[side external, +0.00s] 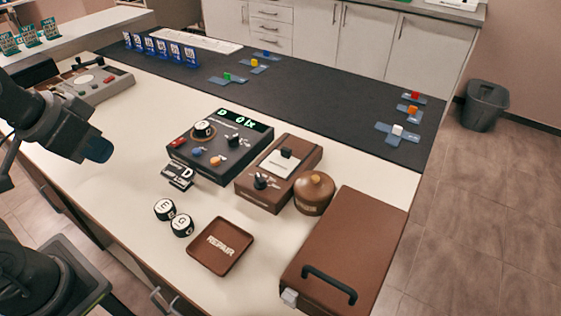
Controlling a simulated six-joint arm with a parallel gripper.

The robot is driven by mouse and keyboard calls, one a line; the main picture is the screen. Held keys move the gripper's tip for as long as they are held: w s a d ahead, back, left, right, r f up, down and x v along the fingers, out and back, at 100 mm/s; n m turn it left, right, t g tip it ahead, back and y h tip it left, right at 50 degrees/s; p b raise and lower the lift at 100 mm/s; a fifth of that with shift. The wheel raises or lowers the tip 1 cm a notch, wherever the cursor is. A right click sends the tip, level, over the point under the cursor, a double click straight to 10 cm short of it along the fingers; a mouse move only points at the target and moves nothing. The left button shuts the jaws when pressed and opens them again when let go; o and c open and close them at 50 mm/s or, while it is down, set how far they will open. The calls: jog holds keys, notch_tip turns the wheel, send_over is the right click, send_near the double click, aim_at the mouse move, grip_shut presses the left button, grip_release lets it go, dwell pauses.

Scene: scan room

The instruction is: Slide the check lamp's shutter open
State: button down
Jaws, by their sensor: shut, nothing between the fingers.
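The likeliest check lamp is a brown box (262,202) near the middle of the table. On its top is a pale plate with a black block-shaped knob (287,153), probably the shutter and its handle. A black knob (261,181) sits at its near end. I cannot tell from this view how far the shutter is open. My gripper (98,150) is at the left, above the table and well apart from the box. Its dark tip is shut and empty.
A dark control box (220,140) with a green display stands left of the brown box. A round lidded pot (313,196) stands close on its right. A REPAIR tray (221,246) and a brown case (350,240) with a black handle are nearer. Bare table lies between my gripper and the control box.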

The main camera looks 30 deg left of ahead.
jog(key=c, duration=1.6)
grip_release()
jog(key=shift+w+r, duration=0.25)
jog(key=shift+c, duration=0.2)
jog(key=o, duration=0.6)
jog(key=w+d+r+n+g+h, duration=0.1)
jog(key=w+r+n, duration=0.3)
jog(key=w, duration=0.6)
jog(key=shift+d+n+g, duration=0.2)
jog(key=shift+n+g, duration=0.1)
jog(key=shift+n, duration=0.2)
jog(key=n+g+h, duration=0.4)
jog(key=n, duration=0.9)
send_over(286, 148)
jog(key=a, duration=0.5)
notch_tip(286, 148, down, 14)
jog(key=r, duration=0.1)
jog(key=x, duration=0.9)
jog(key=a+x, duration=0.1)
jog(key=x, duration=0.3)
jog(key=shift+d+f, duration=0.15)
jog(key=shift+f, duration=0.45)
jog(key=shift+c, duration=0.3)
grip_shut()
